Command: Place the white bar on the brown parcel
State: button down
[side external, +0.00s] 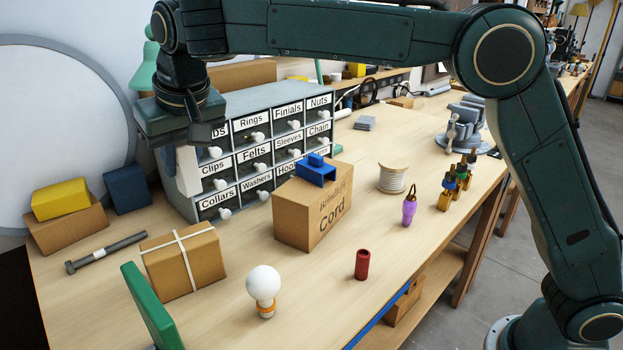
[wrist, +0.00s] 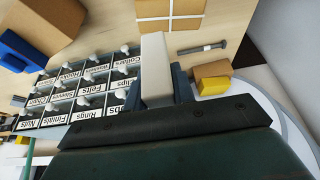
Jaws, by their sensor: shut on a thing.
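My gripper (side external: 183,150) is shut on the white bar (side external: 188,172), which hangs down from it in front of the drawer cabinet's left side. In the wrist view the white bar (wrist: 155,62) sticks out from between the fingers of my gripper (wrist: 160,90). The brown parcel (side external: 176,268), tied with crossed white string, lies on the bench nearer the side camera and below the gripper's height. In the wrist view the brown parcel (wrist: 188,8) is cut off by the top edge, beyond the bar's end. The bar is apart from the parcel.
The labelled drawer cabinet (side external: 235,184) stands close by. A grey bolt (side external: 108,251) lies left of the parcel. A yellow block (side external: 60,198), blue block (side external: 127,189), green panel (side external: 150,308), light bulb (side external: 263,283) and Cord box (side external: 300,218) surround it.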

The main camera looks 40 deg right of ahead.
jog(key=shift+w+a+f, duration=0.45)
jog(key=shift+w+a, duration=0.25)
jog(key=shift+a, duration=0.05)
jog(key=shift+w+a+f, duration=0.4)
jog(key=shift+w+a, duration=0.3)
jog(key=shift+a, duration=0.05)
send_over(177, 239)
jog(key=shift+f, duration=2.2)
jog(key=shift+f, duration=0.1)
jog(key=shift+f, duration=1.7)
jog(key=shift+f, duration=0.15)
jog(key=c, duration=1.2)
grip_release()
jog(key=shift+o, duration=0.2)
